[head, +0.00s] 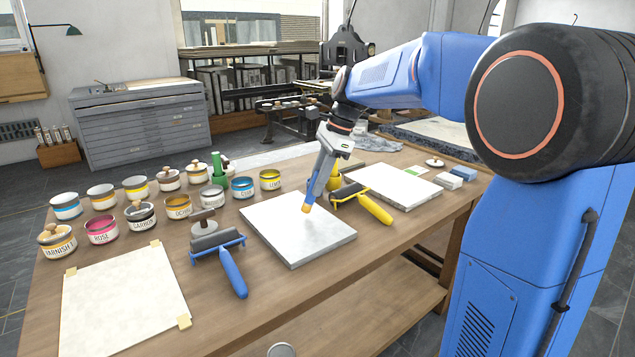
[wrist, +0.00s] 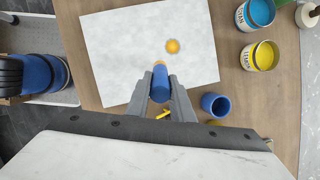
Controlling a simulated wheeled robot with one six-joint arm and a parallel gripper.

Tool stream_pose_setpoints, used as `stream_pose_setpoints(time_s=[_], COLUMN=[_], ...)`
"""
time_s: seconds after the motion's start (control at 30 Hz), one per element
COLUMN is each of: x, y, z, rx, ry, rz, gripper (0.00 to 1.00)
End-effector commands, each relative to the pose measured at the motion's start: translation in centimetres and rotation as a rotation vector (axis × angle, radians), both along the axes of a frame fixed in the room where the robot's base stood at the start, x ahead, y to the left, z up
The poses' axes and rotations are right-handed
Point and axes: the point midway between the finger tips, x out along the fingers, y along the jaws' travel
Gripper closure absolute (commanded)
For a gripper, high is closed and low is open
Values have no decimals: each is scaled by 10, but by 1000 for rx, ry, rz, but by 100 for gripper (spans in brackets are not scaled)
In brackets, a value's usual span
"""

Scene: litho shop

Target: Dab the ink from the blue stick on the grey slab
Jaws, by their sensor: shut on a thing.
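The blue stick (head: 316,183) is held in my gripper (head: 325,150), tilted with its orange-inked tip down over the grey slab (head: 272,222). In the wrist view, my gripper (wrist: 160,88) is shut on the blue stick (wrist: 160,84), and its orange tip points towards the slab (wrist: 120,50). A round orange ink spot (wrist: 172,46) lies on the slab, a little beyond and to the right of the tip. I cannot tell whether the tip touches the slab.
A blue-handled roller (head: 233,272) lies left of the slab, and a yellow-handled roller (head: 374,208) lies right of it. Ink tins, including a lemon one (head: 270,180), stand behind. Another pale slab (head: 405,186) lies at right. A blue cup (wrist: 215,105) stands beside the grey slab.

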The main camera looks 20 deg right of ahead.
Motion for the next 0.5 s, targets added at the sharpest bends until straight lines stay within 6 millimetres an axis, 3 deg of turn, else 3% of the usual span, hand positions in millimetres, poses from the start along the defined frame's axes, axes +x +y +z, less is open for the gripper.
stream_pose_setpoints(time_s=[0.5], x=[0], y=[0], z=[-4], rx=[0], ry=[0], rz=[0], gripper=[100])
